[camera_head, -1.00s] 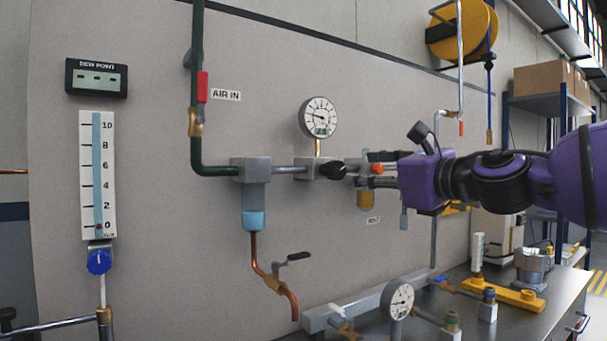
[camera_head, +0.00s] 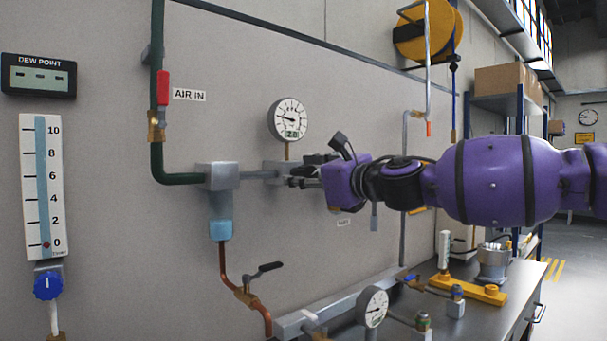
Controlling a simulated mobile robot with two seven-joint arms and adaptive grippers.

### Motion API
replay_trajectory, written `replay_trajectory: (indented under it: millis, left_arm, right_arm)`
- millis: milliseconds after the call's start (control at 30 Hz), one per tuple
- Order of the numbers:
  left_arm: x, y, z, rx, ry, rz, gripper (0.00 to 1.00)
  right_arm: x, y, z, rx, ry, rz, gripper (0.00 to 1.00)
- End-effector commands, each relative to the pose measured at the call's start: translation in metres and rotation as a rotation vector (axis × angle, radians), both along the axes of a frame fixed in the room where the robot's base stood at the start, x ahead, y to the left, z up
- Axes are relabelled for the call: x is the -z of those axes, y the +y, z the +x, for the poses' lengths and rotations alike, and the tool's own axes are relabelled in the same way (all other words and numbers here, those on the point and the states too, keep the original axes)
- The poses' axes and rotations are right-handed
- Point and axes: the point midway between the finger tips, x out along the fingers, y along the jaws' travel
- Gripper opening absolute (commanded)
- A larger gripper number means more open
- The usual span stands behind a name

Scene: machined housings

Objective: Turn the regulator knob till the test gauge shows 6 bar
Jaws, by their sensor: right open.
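A round gauge (camera_head: 289,118) with a small digital window stands on the regulator body (camera_head: 277,168) on the wall; its figures are too small to read. A second round gauge (camera_head: 373,306) stands at the bench manifold, its reading also unclear. I cannot tell which is the test gauge. My right gripper (camera_head: 299,171) comes in from the right and is open, its fingers at the front of the regulator, where the black knob is mostly hidden. Contact with the knob cannot be told. My left gripper is not in view.
A grey filter (camera_head: 222,177) with a blue bowl hangs left of the regulator, with a copper pipe and black-handled valve (camera_head: 256,280) below. The bench (camera_head: 470,322) holds the manifold (camera_head: 330,308) and a yellow block (camera_head: 470,290). A flow tube (camera_head: 42,185) with blue knob is left.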

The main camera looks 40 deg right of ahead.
Motion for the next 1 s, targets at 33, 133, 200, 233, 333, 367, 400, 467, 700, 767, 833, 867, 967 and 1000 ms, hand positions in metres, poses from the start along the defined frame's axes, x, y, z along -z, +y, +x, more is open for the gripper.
replay_trajectory:
  millis: [33, 133, 200, 233, 333, 367, 400, 467, 700, 767, 833, 867, 967, 1000]
  left_arm:
    - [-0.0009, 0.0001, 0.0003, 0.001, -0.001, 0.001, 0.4]
    - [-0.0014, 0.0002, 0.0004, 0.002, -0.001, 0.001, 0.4]
    - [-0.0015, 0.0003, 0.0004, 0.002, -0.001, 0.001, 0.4]
    - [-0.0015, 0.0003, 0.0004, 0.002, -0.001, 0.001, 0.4]
    - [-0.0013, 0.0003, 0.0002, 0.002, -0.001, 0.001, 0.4]
    - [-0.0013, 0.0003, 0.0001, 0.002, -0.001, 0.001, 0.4]
    - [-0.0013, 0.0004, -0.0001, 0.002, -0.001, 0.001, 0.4]
    - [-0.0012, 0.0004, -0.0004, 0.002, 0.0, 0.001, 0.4]
    - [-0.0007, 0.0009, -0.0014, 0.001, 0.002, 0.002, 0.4]
    - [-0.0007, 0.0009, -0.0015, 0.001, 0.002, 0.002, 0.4]
    - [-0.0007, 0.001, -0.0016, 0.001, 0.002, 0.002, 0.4]
    - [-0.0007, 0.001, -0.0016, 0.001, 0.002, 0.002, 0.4]
    - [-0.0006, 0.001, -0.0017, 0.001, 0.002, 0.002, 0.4]
    - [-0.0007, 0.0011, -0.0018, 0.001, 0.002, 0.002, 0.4]
  right_arm:
    - [0.0007, -0.0005, 0.0022, 0.001, 0.002, 0.001, 0.43]
    - [0.0004, -0.0003, 0.0041, 0.001, 0.001, 0.002, 0.43]
    - [0.0006, -0.0004, 0.0048, 0.001, 0.001, 0.002, 0.43]
    - [0.0006, -0.0004, 0.0049, 0.001, 0.001, 0.002, 0.43]
    - [0.0005, -0.0004, 0.0049, 0.001, 0.0, 0.002, 0.43]
    - [0.0004, -0.0003, 0.0049, 0.001, 0.0, 0.002, 0.43]
    - [0.0004, -0.0003, 0.0049, 0.001, 0.0, 0.002, 0.43]
    - [0.0004, -0.0004, 0.0048, 0.001, 0.0, 0.002, 0.39]
    - [0.0008, 0.0003, 0.0047, -0.001, 0.001, 0.002, 0.07]
    - [0.0011, 0.0006, 0.0047, -0.002, 0.002, 0.002, 0.02]
    - [0.0015, 0.0008, 0.0047, -0.002, 0.002, 0.003, 0.02]
    - [0.0015, 0.001, 0.0046, -0.002, 0.003, 0.003, 0.02]
    - [0.0019, 0.0013, 0.0047, -0.003, 0.003, 0.004, 0.02]
    - [0.0021, 0.0016, 0.0047, -0.003, 0.003, 0.005, 0.02]
